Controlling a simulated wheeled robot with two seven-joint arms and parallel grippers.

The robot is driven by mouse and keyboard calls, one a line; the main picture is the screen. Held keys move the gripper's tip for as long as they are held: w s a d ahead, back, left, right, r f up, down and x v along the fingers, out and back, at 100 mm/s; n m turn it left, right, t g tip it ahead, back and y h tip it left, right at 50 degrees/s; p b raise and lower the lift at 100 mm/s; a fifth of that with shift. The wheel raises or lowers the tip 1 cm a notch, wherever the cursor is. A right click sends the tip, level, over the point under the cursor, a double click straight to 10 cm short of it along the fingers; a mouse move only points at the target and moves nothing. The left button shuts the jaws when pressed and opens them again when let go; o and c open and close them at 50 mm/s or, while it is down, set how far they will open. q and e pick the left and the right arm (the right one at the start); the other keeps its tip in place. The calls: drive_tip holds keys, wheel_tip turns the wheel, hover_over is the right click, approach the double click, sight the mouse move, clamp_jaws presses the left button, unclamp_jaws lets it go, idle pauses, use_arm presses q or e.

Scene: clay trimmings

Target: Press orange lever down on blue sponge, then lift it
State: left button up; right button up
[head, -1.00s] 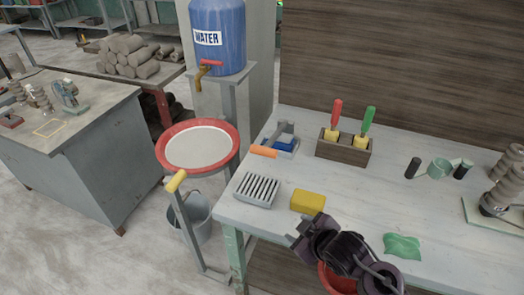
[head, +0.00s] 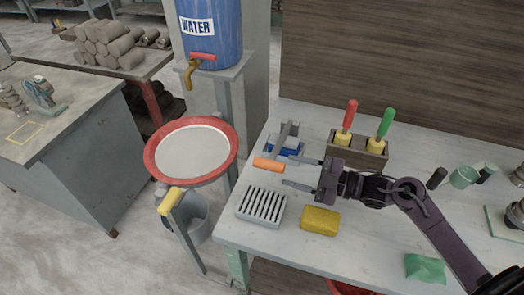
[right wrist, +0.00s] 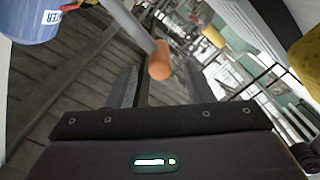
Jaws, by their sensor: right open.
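The orange lever (head: 268,164) is a short orange handle on a grey arm, at the left end of the table. Its grey arm runs back to a small press holding a blue sponge (head: 287,151), which is partly covered. My right gripper (head: 290,174) reaches in from the right, open, its two fingers pointing left at the orange handle. The handle lies just off the fingertips, not clasped. In the right wrist view the orange handle (right wrist: 160,60) shows between and beyond the two fingers (right wrist: 143,85). My left gripper is not in view.
A slatted grey rack (head: 261,206) and a yellow sponge (head: 320,220) lie in front of the gripper. A wooden holder (head: 358,152) with red- and green-handled tools stands behind my wrist. A red-rimmed basin (head: 150,160) and a water barrel (head: 212,35) stand left of the table.

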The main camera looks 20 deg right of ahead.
sight(284, 168)
drive_tip(key=a, duration=0.1)
drive_tip(key=w+a+p, duration=0.1)
drive_tip(key=a, duration=0.1)
drive_tip(key=shift+w+r, duration=0.3)
drive_tip(key=shift+r, duration=0.1)
drive_tip(key=x, duration=0.1)
drive_tip(key=p+x, duration=0.1)
drive_tip(key=x, duration=0.1)
drive_tip(key=shift+w+a+f, duration=0.2)
drive_tip(key=shift+w, duration=0.05)
drive_tip(key=shift+w+a, duration=0.1)
drive_tip(key=shift+a, duration=0.2)
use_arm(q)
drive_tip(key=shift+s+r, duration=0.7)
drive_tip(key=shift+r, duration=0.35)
use_arm(e)
clamp_jaws()
